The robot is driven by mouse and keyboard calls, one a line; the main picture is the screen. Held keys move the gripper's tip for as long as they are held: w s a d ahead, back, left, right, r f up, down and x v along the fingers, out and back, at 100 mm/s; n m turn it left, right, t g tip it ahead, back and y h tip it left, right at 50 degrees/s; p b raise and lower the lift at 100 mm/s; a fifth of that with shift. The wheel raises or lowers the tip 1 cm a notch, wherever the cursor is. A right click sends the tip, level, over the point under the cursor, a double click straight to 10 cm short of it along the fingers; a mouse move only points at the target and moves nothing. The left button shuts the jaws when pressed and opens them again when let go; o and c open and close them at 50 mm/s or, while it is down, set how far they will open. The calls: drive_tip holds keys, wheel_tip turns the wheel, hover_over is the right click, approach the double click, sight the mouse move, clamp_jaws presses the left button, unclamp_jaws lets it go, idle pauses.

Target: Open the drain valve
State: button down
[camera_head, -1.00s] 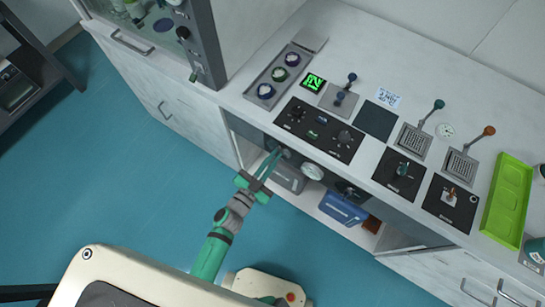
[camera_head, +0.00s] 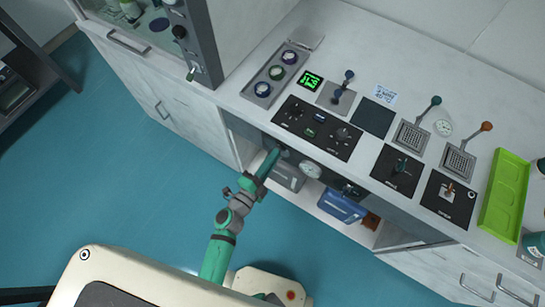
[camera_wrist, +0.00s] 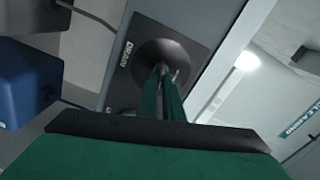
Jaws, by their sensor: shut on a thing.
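The drain valve shows in the wrist view as a dark plate (camera_wrist: 118,85) marked "DRAIN" with a round dark boss (camera_wrist: 168,52). My gripper (camera_wrist: 165,72) has its two green fingers close together at the boss, shut on the valve's small handle. The fingers hide most of the handle, so its exact angle is hard to tell. In the head view my gripper (camera_head: 277,153) reaches the front face under the counter edge, left of a round gauge (camera_head: 310,169). The valve itself is mostly hidden there.
The white counter (camera_head: 335,45) above carries black control panels (camera_head: 318,128), levers and a green tray (camera_head: 505,195). Below the front face are a grey box (camera_head: 287,178) and a blue box (camera_head: 342,206) in an open recess.

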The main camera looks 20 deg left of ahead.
drive_tip(key=shift+f+m, duration=0.15)
drive_tip(key=shift+m, duration=1.45)
drive_tip(key=c, duration=1.9)
unclamp_jaws()
drive_tip(key=shift+s, duration=0.1)
drive_tip(key=v, duration=1)
drive_tip(key=shift+s+a, duration=0.1)
drive_tip(key=shift+s, duration=0.25)
